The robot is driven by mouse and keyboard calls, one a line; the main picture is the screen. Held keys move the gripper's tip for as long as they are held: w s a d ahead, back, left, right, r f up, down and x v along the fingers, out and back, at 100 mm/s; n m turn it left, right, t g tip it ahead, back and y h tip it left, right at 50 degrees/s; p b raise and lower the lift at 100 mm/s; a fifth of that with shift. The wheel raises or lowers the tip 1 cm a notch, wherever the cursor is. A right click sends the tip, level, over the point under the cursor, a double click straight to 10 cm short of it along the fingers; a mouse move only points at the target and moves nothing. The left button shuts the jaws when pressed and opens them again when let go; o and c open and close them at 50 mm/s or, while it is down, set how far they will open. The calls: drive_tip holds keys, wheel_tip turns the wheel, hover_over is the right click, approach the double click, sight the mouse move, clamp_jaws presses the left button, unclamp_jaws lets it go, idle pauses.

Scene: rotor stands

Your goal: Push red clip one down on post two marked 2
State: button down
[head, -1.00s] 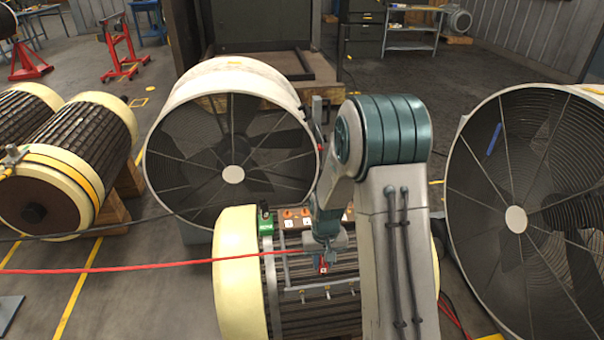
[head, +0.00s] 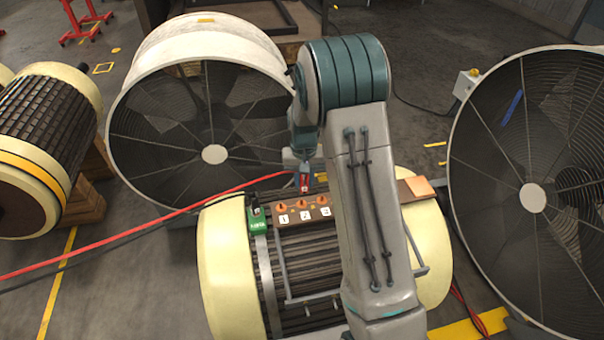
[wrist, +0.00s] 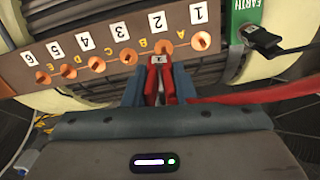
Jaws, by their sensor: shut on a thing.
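My gripper (wrist: 157,82) is shut on the red clip (wrist: 158,72), which carries a small white tag. In the head view my gripper (head: 304,170) holds the red clip (head: 305,183) just behind the brown terminal board (head: 268,218). In the wrist view the board (wrist: 75,85) shows copper posts and upside-down number labels. Post two (wrist: 167,46), by the label 2 (wrist: 157,21), lies right past the clip's tip. I cannot tell whether clip and post touch. In the head view post two (head: 303,203) is in front of and below the clip.
A green EARTH block (head: 257,221) stands left of the board, with a black clip (wrist: 262,40) at it. A red cable (head: 150,226) trails left from the clip. Large fans (head: 214,155) stand behind and right (head: 533,198). The slatted rotor (head: 225,260) lies beneath the board.

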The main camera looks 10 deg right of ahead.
sight(302, 200)
drive_tip(key=shift+w+a+r, duration=0.25)
drive_tip(key=shift+w+r, duration=0.1)
drive_tip(key=shift+w, duration=0.35)
drive_tip(key=shift+f+b, duration=2.45)
drive_tip(key=shift+f, duration=1.1)
drive_tip(key=shift+f+b, duration=0.35)
drive_tip(key=shift+f, duration=0.15)
drive_tip(key=c, duration=1.1)
unclamp_jaws()
drive_tip(key=shift+r, duration=0.1)
wheel_tip(302, 200, up, 14)
drive_tip(key=shift+f+p, duration=0.1)
drive_tip(key=shift+p, duration=0.3)
drive_tip(key=s+r+t+p, duration=0.1)
drive_tip(key=s+r+p, duration=0.3)
drive_tip(key=s+r, duration=0.85)
drive_tip(key=s+n+t+p, duration=0.1)
drive_tip(key=s+p, duration=0.1)
drive_tip(key=s, duration=1.4)
drive_tip(key=shift+d+r+t, duration=0.15)
drive_tip(key=shift+r+t, duration=0.2)
drive_tip(key=shift+t, duration=0.05)
